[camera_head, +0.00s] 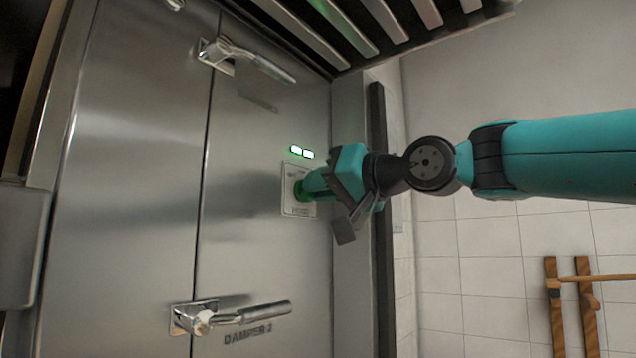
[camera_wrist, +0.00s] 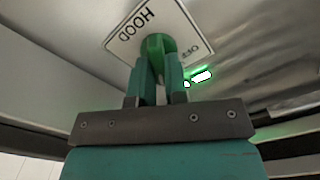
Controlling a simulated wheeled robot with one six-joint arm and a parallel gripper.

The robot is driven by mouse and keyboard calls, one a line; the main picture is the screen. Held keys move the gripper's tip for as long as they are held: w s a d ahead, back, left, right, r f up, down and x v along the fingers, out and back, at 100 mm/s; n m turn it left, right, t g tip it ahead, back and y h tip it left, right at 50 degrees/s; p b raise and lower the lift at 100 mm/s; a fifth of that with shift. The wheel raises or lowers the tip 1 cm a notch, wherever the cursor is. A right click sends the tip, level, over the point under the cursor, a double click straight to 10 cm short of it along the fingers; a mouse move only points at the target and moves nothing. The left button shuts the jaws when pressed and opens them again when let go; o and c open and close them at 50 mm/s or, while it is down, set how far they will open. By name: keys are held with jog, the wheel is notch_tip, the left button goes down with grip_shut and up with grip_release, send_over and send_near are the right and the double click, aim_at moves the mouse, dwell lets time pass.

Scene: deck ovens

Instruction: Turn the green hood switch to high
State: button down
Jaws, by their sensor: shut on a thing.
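The green hood switch (camera_wrist: 156,42) is a small knob on a white plate (camera_wrist: 188,30) marked HOOD, fixed to the steel oven front. In the head view the switch (camera_head: 299,189) shows only as a green edge, mostly behind the fingers. My gripper (camera_wrist: 157,62) is shut on the switch, with one finger on each side of it. In the head view my gripper (camera_head: 308,186) reaches in from the right, at the plate. Most of the plate's small lettering is hidden or too small to read, and I cannot tell which setting the switch points to.
Two lit lamps (camera_head: 302,152) with a green glow sit just above the plate. A metal lever handle (camera_head: 250,60) is above, and another lever (camera_head: 235,316) marked DAMPER 2 is below. A slatted hood (camera_head: 345,30) hangs overhead. Wooden tools (camera_head: 557,305) hang on the tiled wall at right.

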jog(key=shift+w+d+r+m, duration=0.1)
jog(key=shift+d+r+m, duration=0.05)
jog(key=shift+m, duration=1.25)
jog(key=c, duration=1.1)
grip_release()
jog(key=shift+w+d, duration=0.1)
jog(key=shift+c, duration=0.2)
jog(key=b+v, duration=0.6)
jog(key=v, duration=1.1)
jog(key=shift+s, duration=0.25)
